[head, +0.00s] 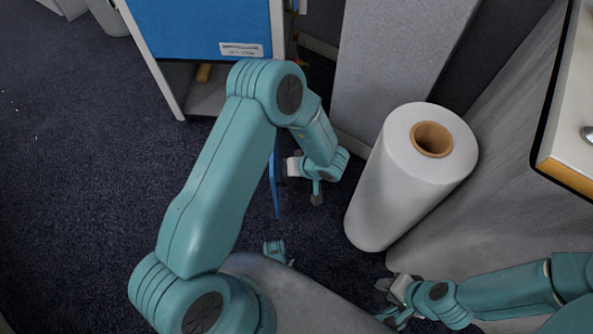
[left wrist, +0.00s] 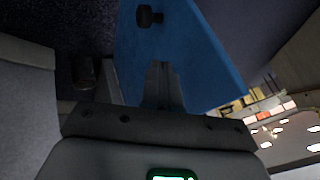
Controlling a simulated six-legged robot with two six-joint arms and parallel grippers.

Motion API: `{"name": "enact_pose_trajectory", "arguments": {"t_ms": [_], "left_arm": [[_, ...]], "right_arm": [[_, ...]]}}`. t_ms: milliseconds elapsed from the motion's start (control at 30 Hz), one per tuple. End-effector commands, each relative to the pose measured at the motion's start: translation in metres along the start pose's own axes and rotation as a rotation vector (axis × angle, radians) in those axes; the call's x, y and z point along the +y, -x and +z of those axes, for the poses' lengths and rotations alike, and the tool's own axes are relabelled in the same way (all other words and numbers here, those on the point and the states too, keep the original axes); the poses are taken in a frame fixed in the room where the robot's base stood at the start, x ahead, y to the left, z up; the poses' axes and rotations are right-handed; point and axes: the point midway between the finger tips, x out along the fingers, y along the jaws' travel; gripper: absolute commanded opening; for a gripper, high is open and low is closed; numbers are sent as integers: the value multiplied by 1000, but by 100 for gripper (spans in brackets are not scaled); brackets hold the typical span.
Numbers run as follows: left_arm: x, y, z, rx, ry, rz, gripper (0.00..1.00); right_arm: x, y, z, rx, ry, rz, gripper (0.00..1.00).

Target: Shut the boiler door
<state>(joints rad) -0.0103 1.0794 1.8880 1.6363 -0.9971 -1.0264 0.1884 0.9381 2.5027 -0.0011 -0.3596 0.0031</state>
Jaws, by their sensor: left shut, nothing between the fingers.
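A white cabinet with a blue front (head: 205,28) and a label stands at the top of the head view; I take it for the boiler. Below the blue front is an open, shadowed space. A thin blue panel (head: 275,188), likely the door, shows almost edge-on beside my left gripper (head: 317,198), standing out from the cabinet. The blue panel fills the upper middle of the left wrist view (left wrist: 185,50), with a black knob (left wrist: 150,16). My left gripper is shut and empty; contact with the panel cannot be told. My right gripper (head: 385,300) is low right, its fingers unclear.
A large white roll with a brown core (head: 415,170) stands right of my left gripper. A grey panel (head: 390,65) is behind it. Dark carpet (head: 80,160) is clear on the left.

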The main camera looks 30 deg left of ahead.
Motion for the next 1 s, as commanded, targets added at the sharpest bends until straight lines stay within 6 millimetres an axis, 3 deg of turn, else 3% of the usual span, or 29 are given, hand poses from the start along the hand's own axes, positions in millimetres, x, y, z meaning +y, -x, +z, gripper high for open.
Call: {"name": "enact_pose_trajectory", "arguments": {"t_ms": [33, 233, 1000], "left_arm": [[1, -13, 2, -2, 2, -1, 0], [1, -32, 1, -1, 1, 0, 0], [-3, -38, -4, 15, -30, 16, 0]], "right_arm": [[4, -7, -2, 4, -3, 0, 35], [7, -14, -4, 11, -10, 1, 35], [6, -10, -4, 9, -8, 1, 35]]}}
